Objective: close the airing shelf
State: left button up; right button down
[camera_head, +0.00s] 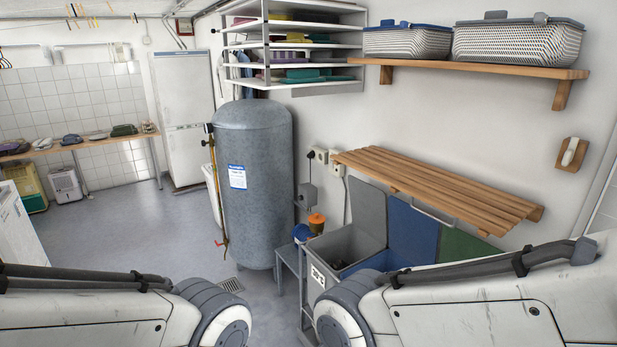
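A slatted wooden shelf (437,188), which looks like the airing shelf, sticks out from the white wall right of the centre. Its slats lie about level, so it stands open. A grey metal bar (432,215) shows under its front edge. Parts of both my arms fill the bottom left and bottom right of the picture. Neither of my grippers shows, so I cannot see their fingers or what they hold.
Below the shelf stands a grey sorter bin (352,243) with raised grey, blue and green lids. A tall grey tank (255,190) stands to its left. Above are a wooden wall shelf (470,67) with two baskets and a white rack (290,55). Floor (135,230) is clear at left.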

aim_at(496, 212)
jog(key=u, duration=0.35)
jog(key=i, duration=1.2)
jog(key=z, duration=0.65)
